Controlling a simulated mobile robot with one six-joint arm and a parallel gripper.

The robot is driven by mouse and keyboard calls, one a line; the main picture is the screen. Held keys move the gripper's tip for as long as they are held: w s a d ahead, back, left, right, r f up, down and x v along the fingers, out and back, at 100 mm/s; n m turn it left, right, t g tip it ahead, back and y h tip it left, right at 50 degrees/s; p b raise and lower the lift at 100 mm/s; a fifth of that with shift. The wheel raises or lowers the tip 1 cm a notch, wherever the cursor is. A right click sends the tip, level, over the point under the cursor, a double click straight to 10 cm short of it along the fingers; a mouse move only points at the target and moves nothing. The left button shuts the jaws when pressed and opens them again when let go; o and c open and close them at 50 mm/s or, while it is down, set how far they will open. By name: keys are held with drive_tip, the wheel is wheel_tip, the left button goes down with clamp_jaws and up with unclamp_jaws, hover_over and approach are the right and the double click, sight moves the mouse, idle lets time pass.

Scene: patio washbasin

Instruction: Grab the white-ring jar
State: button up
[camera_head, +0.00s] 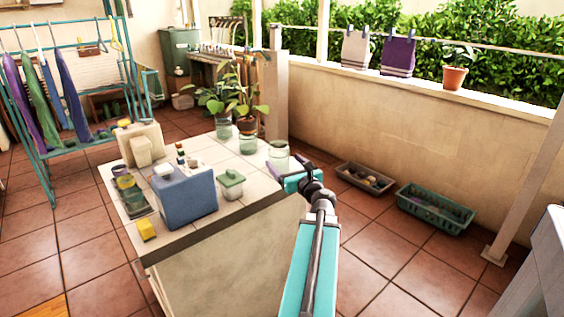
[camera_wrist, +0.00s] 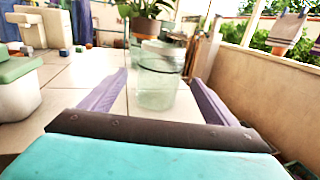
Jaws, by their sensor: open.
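A clear greenish glass jar (camera_head: 279,155) stands upright at the right end of the tiled counter.
A green-lidded white pot (camera_head: 231,185) and a blue box (camera_head: 186,197) stand left on the counter (camera_head: 220,232). Potted plants (camera_head: 246,124) stand behind the jars. A beige wall (camera_head: 400,125) rises at the right, with crates (camera_head: 435,208) on the floor.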

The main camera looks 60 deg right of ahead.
sight(284, 161)
drive_tip(key=shift+x, duration=1.85)
drive_tip(key=shift+w+d, duration=0.1)
drive_tip(key=shift+d, duration=0.05)
drive_tip(key=shift+x, duration=2.45)
drive_tip(key=shift+f, duration=0.15)
drive_tip(key=shift+c, duration=0.3)
drive_tip(key=c, duration=1.1)
